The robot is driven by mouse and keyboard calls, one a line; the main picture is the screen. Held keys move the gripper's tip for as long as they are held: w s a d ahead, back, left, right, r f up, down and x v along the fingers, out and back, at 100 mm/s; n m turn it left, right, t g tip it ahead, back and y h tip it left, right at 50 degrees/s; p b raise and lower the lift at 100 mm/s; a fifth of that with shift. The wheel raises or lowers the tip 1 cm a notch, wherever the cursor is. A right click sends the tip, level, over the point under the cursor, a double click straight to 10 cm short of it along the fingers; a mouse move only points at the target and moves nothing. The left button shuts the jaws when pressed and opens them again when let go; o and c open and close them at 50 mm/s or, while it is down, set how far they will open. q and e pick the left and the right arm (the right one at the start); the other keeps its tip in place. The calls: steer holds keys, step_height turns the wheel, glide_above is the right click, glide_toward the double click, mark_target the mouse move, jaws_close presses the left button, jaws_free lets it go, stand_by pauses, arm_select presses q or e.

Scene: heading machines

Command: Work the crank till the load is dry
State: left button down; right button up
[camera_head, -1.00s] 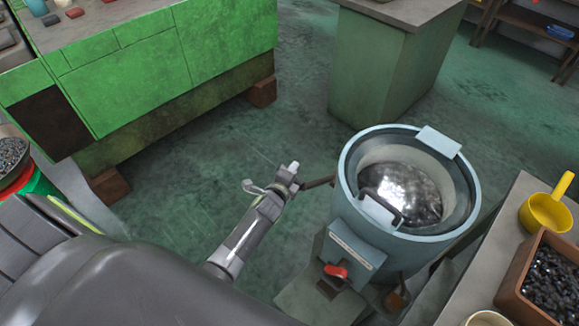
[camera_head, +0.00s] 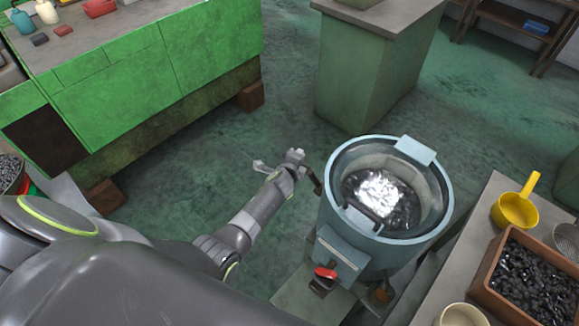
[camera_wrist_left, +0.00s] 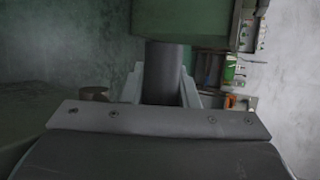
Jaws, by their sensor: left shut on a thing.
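A pale blue-grey drum machine (camera_head: 345,222) stands on the floor at the centre right, open at the top. Inside is a glossy load of dark and silvery pieces (camera_head: 380,195) that looks wet or polished; I cannot tell which. The left wrist view shows a dark cylinder, the crank handle (camera_wrist_left: 162,70), between the fingers. My right gripper is not in view.
A red knob (camera_head: 325,273) is on the drum's front. The bench at right holds a yellow dipper (camera_head: 514,210), a wooden box of dark pieces (camera_head: 492,290) and a cream cup (camera_head: 462,316). A green cabinet (camera_head: 130,95) stands left, with clear floor between.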

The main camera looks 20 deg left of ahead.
arm_select(q)
steer(key=shift+w+d+r+b, duration=0.15)
steer(key=shift+w+d+b, duration=0.1)
steer(key=shift+w, duration=0.45)
steer(key=shift+w+d+r+b, duration=0.15)
steer(key=shift+w+d+b, duration=0.1)
steer(key=shift+w, duration=0.4)
steer(key=shift+w+d+r+b, duration=0.15)
steer(key=shift+w+d, duration=0.1)
steer(key=shift+w, duration=0.45)
steer(key=shift+s+f, duration=0.1)
steer(key=shift+f, duration=0.1)
steer(key=c, duration=1.4)
jaws_free()
steer(key=shift+o, duration=1.4)
steer(key=shift+r, duration=0.15)
